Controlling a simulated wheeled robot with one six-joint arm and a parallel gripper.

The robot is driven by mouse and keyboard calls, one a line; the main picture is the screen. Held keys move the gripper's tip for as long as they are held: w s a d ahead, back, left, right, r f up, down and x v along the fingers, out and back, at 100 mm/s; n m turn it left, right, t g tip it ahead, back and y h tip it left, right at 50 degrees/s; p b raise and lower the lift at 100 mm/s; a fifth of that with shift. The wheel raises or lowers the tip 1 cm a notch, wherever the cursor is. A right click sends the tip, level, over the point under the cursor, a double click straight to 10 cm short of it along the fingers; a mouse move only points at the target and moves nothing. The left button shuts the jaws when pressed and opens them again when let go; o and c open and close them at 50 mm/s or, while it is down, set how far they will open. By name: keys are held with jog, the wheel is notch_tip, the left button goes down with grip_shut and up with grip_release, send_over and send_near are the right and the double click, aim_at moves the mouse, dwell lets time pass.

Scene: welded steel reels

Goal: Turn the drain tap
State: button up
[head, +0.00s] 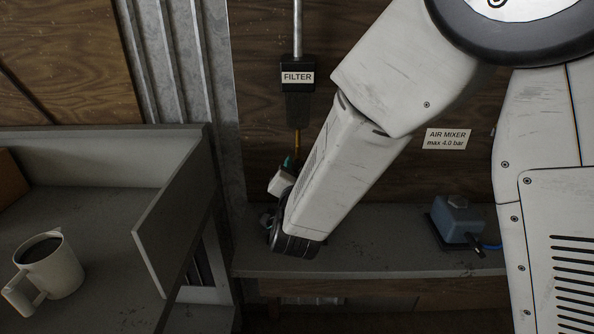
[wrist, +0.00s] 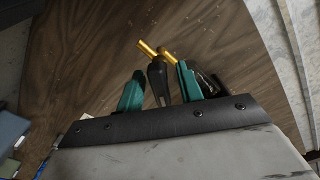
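The drain tap shows in the wrist view as a brass fitting (wrist: 147,47) with a dark part, apparently its handle (wrist: 158,78), pointing toward my gripper. My gripper (wrist: 159,72) has two teal fingers, apart, one on each side of this dark part, with a visible gap on both sides. I cannot tell how deep the dark part lies between them. In the head view the filter (head: 298,104) hangs on the wooden wall with a thin brass-coloured tube (head: 297,143) below it. My gripper's teal tip (head: 288,161) is just under that tube; my forearm hides much there.
A grey shelf (head: 370,252) runs below the filter. A blue-grey box (head: 456,222) with a blue hose stands on it at right, under the air mixer label (head: 446,139).

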grip_shut()
jog(key=shift+m, duration=1.2)
grip_release()
jog(key=s, duration=0.7)
jog(key=shift+s+a, duration=0.15)
jog(key=shift+s, duration=0.25)
jog(key=shift+f, duration=0.1)
